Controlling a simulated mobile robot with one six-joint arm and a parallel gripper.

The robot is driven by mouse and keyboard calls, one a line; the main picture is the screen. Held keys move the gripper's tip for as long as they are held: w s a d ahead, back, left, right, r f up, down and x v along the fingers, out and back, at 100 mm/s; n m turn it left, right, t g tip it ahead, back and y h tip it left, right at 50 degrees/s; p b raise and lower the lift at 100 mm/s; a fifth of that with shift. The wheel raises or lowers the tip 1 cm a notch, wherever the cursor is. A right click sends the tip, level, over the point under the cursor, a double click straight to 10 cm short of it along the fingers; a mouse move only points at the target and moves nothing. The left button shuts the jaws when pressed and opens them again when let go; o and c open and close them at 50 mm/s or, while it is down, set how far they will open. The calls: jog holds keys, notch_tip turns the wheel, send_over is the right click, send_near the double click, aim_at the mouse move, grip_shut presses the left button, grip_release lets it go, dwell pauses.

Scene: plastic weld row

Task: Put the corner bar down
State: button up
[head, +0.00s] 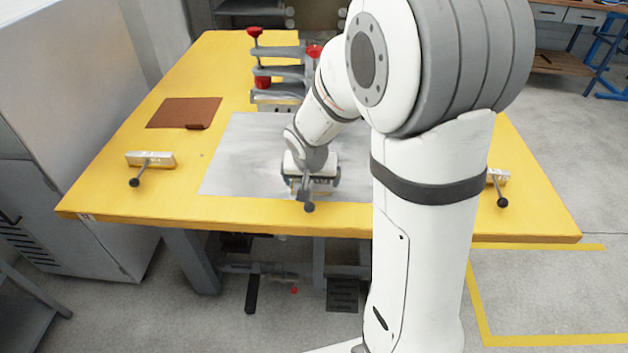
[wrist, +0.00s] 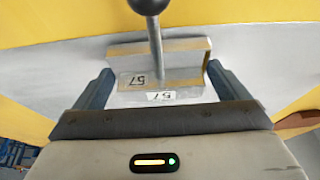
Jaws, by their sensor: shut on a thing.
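The corner bar (wrist: 190,56) is a pale angled piece with tan edges, labels reading 57 and a dark rod handle with a ball knob. My gripper (wrist: 160,78) has one blue-grey finger at each end of it and is shut on it. In the head view my gripper (head: 312,178) is over the front part of the grey plate (head: 235,150). The bar is mostly hidden there; its ball knob (head: 309,207) shows near the plate's front edge. I cannot tell whether the bar touches the plate.
The plate lies on a yellow table (head: 120,205). A similar handled bar (head: 150,160) lies at the left, and another (head: 497,178) at the right, partly behind my arm. A brown sheet (head: 184,112) lies back left. Red-knobbed clamps (head: 278,75) stand at the back.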

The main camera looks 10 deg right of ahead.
jog(key=shift+f, duration=0.1)
jog(key=o, duration=1.2)
jog(key=shift+c, duration=0.2)
jog(key=shift+r, duration=0.25)
jog(key=p+v, duration=0.2)
jog(key=v, duration=0.9)
jog(key=n, duration=0.1)
send_near(311, 196)
notch_tip(311, 196, up, 4)
jog(key=s+d, duration=0.2)
jog(key=s+n+g+y, duration=0.1)
jog(key=s+n+g, duration=0.1)
jog(key=s, duration=0.9)
jog(key=shift+d+f+n, duration=0.25)
jog(key=shift+d+n, duration=0.05)
jog(key=shift+d, duration=0.2)
